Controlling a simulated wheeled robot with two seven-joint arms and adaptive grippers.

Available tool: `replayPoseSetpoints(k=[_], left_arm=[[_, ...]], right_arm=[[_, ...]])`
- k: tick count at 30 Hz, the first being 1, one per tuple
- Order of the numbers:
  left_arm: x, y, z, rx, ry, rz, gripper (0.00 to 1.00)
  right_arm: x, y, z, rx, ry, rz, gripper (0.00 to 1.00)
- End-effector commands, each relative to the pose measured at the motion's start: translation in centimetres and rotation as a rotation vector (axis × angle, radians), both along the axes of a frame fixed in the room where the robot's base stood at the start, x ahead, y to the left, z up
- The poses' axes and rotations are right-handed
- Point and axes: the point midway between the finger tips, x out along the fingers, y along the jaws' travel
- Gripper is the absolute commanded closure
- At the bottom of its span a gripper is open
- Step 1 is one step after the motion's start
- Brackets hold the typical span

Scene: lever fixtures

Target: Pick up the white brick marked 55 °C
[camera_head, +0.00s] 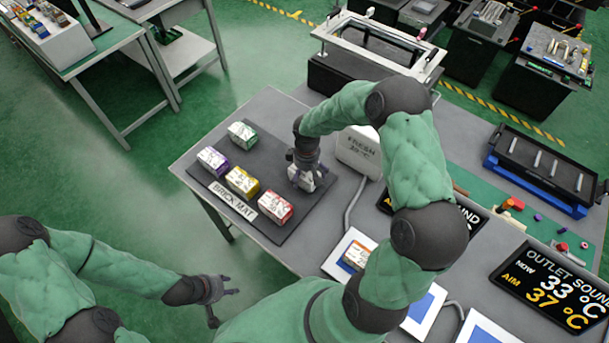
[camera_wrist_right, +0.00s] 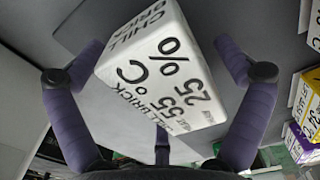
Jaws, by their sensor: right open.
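The white brick (camera_wrist_right: 158,72), lettered CHILL BRICK, 55 °C and 25 %, fills the middle of the right wrist view. My right gripper (camera_wrist_right: 157,80) is open, with one purple-padded finger on each side of it. I cannot tell whether either pad touches it. In the head view the right gripper (camera_head: 305,178) is at the right part of the dark brick mat (camera_head: 223,196) and largely hides the brick. My left gripper (camera_head: 219,300) is open and empty, away from the table at the lower left.
On the mat are a green-marked brick (camera_head: 242,135), a purple one (camera_head: 212,161), a yellow one (camera_head: 242,182) and a red one (camera_head: 275,207). A white box labelled FRESH (camera_head: 360,150) stands close right of the right gripper. An orange-marked brick (camera_head: 355,256) sits on a blue-and-white pad.

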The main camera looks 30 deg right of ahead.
Motion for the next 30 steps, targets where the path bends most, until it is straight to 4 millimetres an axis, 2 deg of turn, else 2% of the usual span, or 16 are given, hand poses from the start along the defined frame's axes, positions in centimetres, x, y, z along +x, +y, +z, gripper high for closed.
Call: replayPoseSetpoints(k=[17, 18, 25, 30], left_arm=[[0.0, 0.0, -0.42, 0.0, 0.0, 0.0, 0.6], [0.0, 0.0, -0.42, 0.0, 0.0, 0.0, 0.6], [0.0, 0.0, -0.42, 0.0, 0.0, 0.0, 0.6], [0.0, 0.0, -0.42, 0.0, 0.0, 0.0, 0.6]], right_arm=[[-0.01, 0.01, -0.44, 0.0, 0.0, 0.0, 0.0], [-0.01, 0.01, -0.44, 0.0, 0.0, 0.0, 0.03], [-0.03, 0.01, -0.45, 0.0, 0.001, 0.0, 0.68], [0.0, 0.0, -0.42, 0.0, 0.0, 0.0, 0.69]])
